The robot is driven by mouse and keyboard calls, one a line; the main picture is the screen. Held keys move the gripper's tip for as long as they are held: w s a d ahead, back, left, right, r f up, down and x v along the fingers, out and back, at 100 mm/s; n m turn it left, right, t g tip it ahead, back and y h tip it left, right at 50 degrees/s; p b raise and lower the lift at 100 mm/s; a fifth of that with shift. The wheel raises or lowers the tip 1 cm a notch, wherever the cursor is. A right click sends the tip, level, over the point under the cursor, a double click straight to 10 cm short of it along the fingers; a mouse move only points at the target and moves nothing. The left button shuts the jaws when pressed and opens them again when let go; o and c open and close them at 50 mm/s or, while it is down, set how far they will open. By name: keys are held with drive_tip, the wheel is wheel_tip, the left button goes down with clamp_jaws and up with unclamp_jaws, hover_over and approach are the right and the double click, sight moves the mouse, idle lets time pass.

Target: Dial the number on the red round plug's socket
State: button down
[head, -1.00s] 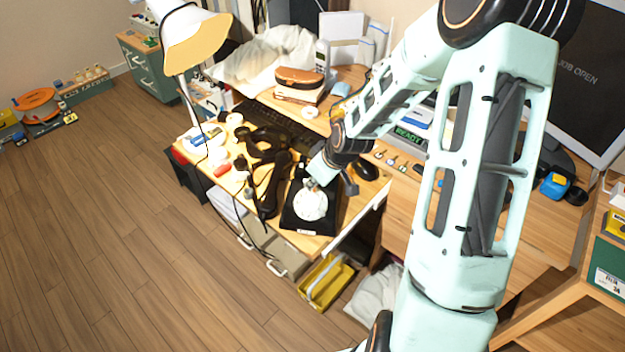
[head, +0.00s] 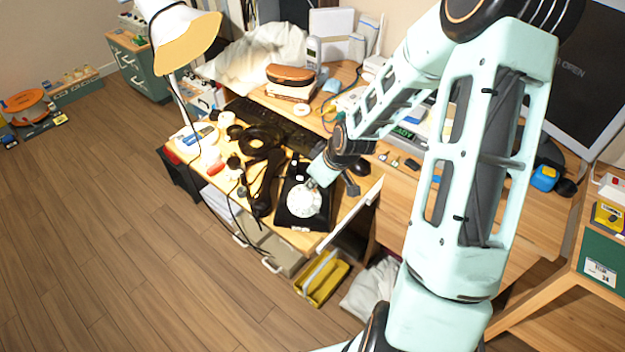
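A black dial phone (head: 293,219) with a round white dial (head: 304,201) lies near the front right corner of the wooden desk. My gripper (head: 313,184) points down at the dial's upper right edge and seems to touch or nearly touch it. Its fingers are too small to show whether they are open or shut. A small red object (head: 216,168) lies among white pieces on the desk's left part. I cannot tell whether it is the red round plug. No socket or number for it can be read.
A black handset-like object (head: 262,190) and cables lie left of the phone. A keyboard (head: 285,125) is behind them. A lamp (head: 182,40) stands at the left. A yellow bin (head: 322,278) stands on the floor below. The wooden floor at left is clear.

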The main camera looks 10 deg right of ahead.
drive_tip(key=shift+s, duration=0.1)
drive_tip(key=shift+s+d+f, duration=0.15)
drive_tip(key=shift+s+f, duration=0.05)
drive_tip(key=shift+s, duration=0.3)
drive_tip(key=shift+s+f, duration=0.1)
drive_tip(key=shift+s+f, duration=0.15)
drive_tip(key=shift+s, duration=0.3)
drive_tip(key=shift+s+a+f+b, duration=0.25)
drive_tip(key=shift+s+b, duration=0.05)
drive_tip(key=shift+s, duration=0.25)
drive_tip(key=shift+f, duration=0.1)
